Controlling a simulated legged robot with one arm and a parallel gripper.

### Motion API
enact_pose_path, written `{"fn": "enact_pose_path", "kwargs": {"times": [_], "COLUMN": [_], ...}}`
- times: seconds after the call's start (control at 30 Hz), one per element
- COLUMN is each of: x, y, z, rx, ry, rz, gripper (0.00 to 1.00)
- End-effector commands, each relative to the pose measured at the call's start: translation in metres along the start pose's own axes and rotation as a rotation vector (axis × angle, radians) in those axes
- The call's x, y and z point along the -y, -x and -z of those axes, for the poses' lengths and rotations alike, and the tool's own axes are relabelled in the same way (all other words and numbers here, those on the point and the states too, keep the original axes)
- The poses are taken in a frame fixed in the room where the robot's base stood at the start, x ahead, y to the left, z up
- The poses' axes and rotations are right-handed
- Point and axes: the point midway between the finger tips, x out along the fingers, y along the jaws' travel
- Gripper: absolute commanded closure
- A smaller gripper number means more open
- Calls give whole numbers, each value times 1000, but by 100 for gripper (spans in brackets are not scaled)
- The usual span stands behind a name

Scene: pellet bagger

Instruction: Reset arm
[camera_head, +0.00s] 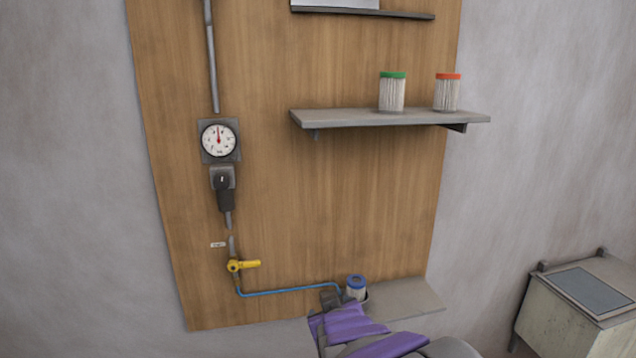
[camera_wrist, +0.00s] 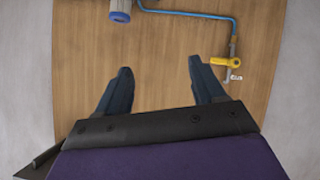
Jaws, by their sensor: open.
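My gripper shows in the wrist view (camera_wrist: 161,85) with its two dark fingers spread apart and nothing between them. Behind the fingers is the wooden board. In the head view my purple arm reaches up from the bottom edge, near a blue-topped filter (camera_head: 356,287) at the low shelf. The fingers are hard to make out there. The filter also shows in the wrist view (camera_wrist: 121,14) at the top, beyond the left finger and apart from it.
A yellow valve handle (camera_head: 243,265) joins a blue pipe (camera_head: 290,291) on the wooden board (camera_head: 270,200). A gauge (camera_head: 219,140) sits above. Green-topped (camera_head: 392,92) and red-topped (camera_head: 447,93) filters stand on the upper shelf (camera_head: 385,118). A box (camera_head: 580,310) stands at lower right.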

Motion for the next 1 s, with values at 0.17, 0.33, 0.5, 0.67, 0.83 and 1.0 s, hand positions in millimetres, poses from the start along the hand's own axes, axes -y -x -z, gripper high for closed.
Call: {"fn": "enact_pose_path", "kwargs": {"times": [0.17,0.33,0.5,0.67,0.83,1.0], "x": [-17,-19,-13,-5,1,2], "y": [44,103,176,238,276,284], "z": [-76,-146,-206,-244,-263,-266], "rx": [292,569,842,1049,1172,1197], "ry": [-109,-202,-284,-338,-363,-368], "rz": [31,68,102,125,138,139], "gripper": [31,31,31,31,31,31]}}
